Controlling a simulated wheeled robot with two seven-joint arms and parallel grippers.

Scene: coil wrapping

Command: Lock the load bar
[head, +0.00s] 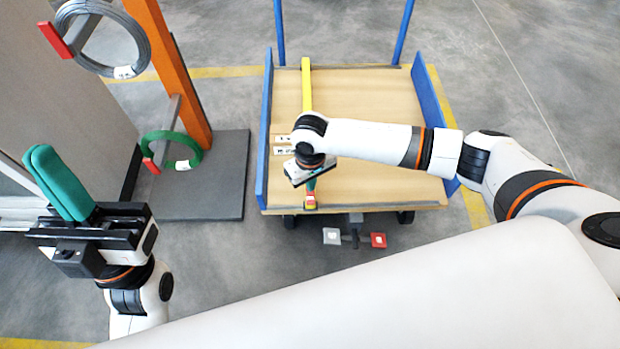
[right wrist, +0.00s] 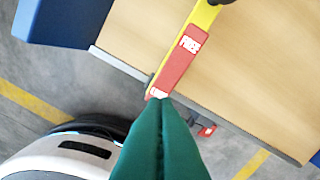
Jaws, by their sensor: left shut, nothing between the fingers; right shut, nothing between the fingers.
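The load bar (head: 306,88) is a yellow bar lying lengthwise over the wooden deck of a blue-sided cart. My right arm hides its middle in the head view. In the right wrist view its yellow part (right wrist: 204,15) leads into a red lever (right wrist: 179,62). The lever has a white label reading "FREE" and a second label at its near end. My right gripper (right wrist: 161,101) is shut and empty, its green fingertips at that near end; contact cannot be told. In the head view its fingers (head: 311,185) point down there. My left gripper (head: 40,152) is shut and empty, away at the left.
The cart deck (head: 375,105) is otherwise mostly bare. A grey pedal (head: 331,236) and a red pedal (head: 378,240) stick out below its near edge. An orange post (head: 172,70) at the left stands near a grey coil (head: 148,45) and a green coil (head: 197,152).

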